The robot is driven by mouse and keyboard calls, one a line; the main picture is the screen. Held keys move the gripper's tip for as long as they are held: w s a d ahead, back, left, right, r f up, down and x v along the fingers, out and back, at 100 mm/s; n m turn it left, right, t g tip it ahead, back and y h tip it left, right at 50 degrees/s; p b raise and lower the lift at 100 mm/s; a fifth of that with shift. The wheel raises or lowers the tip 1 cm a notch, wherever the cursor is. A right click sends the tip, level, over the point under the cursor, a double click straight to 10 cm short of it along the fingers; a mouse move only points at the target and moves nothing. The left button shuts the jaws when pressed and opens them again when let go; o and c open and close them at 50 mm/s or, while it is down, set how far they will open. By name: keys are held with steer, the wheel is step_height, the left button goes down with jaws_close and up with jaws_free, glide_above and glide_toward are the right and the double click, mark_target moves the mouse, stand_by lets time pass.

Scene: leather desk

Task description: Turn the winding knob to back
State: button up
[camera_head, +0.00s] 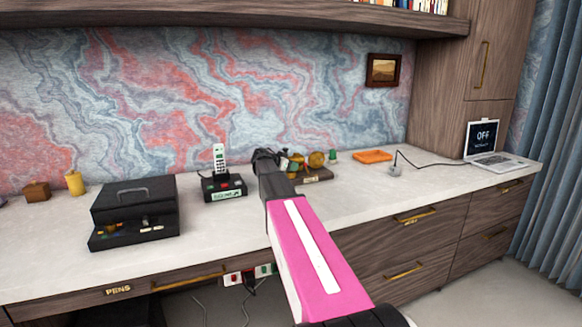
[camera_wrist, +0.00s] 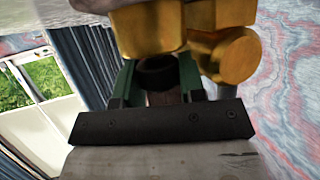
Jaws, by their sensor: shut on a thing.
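A device with brass parts (camera_head: 316,160) on a dark wooden base (camera_head: 318,175) stands at the back of the desk, partly hidden by my arm in the head view. Its brass parts (camera_wrist: 232,55) fill the top of the wrist view, close in front of my gripper. My gripper (camera_wrist: 157,80) has green fingers on either side of a dark round piece, which I take for the winding knob (camera_wrist: 156,72). The fingers are shut on it. In the head view my gripper (camera_head: 284,160) is at the device's left side. Which way the knob is turned cannot be told.
A cordless phone on its base (camera_head: 225,187) stands left of my arm. A black cash box (camera_head: 135,208) is farther left. An orange item (camera_head: 373,156), a plug with cable (camera_head: 395,170) and a laptop (camera_head: 490,150) lie to the right. The front right desktop is clear.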

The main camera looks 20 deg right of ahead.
steer(key=n+t+y, duration=0.1)
steer(key=n+t, duration=0.1)
steer(key=n+t+y, duration=0.2)
steer(key=n+t, duration=0.1)
steer(key=shift+s, duration=0.2)
steer(key=shift+w+n+t+y, duration=0.1)
steer(key=shift+n+t+y, duration=1.5)
steer(key=shift+n+y, duration=1.1)
steer(key=shift+n, duration=0.1)
steer(key=shift+n+t+y, duration=0.4)
steer(key=shift+n+y, duration=0.3)
steer(key=shift+y, duration=0.1)
steer(key=o, duration=0.7)
steer(key=shift+c, duration=0.2)
steer(key=v, duration=1)
steer(key=shift+s, duration=0.35)
steer(key=shift+a+r, duration=0.1)
steer(key=shift+r, duration=0.05)
steer(key=shift+s, duration=0.1)
